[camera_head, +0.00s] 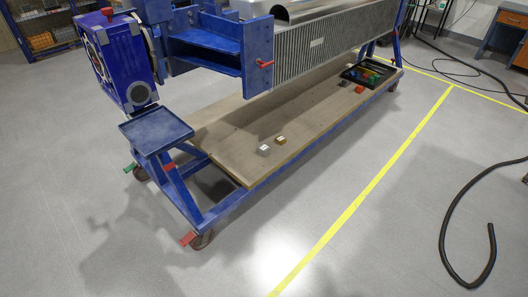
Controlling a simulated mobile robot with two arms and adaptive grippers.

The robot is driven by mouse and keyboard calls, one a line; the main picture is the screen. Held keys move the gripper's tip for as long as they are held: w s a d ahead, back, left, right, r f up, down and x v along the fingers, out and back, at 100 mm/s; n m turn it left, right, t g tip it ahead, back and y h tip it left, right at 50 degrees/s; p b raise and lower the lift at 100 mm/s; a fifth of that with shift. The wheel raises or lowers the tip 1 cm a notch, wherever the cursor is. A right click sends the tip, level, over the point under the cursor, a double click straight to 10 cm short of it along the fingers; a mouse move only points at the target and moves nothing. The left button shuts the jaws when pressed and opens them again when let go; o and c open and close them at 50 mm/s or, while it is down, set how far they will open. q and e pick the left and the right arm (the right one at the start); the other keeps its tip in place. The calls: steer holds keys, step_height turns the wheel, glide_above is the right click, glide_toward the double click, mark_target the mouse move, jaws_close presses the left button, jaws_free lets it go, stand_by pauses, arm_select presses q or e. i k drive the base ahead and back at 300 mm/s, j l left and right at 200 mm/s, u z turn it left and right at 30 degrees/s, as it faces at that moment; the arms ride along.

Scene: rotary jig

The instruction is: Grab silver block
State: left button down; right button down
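A small silver block (264,150) sits on the wooden lower deck (222,140) of a blue wheeled jig, close to the deck's front edge. A small gold-brown block (281,140) lies just to its right and slightly farther back, apart from it. Neither of my grippers shows in the head view.
A small blue tray shelf (157,131) juts out at the jig's left end. A large ribbed body (320,45) overhangs the deck. A black tray (372,75) with coloured pieces stands at the deck's far right. A black hose (446,235) lies on the floor at right. Floor in front is clear.

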mark_target(264, 150)
steer(key=i+l+u, duration=0.1)
steer(key=u, duration=0.7)
steer(key=i+l+u, duration=0.25)
steer(key=l, duration=0.15)
steer(key=l+u, duration=0.3)
steer(key=l, duration=0.15)
steer(key=i+l+u, duration=0.25)
steer(key=l, duration=0.25)
steer(key=l+u, duration=0.3)
steer(key=l, duration=0.15)
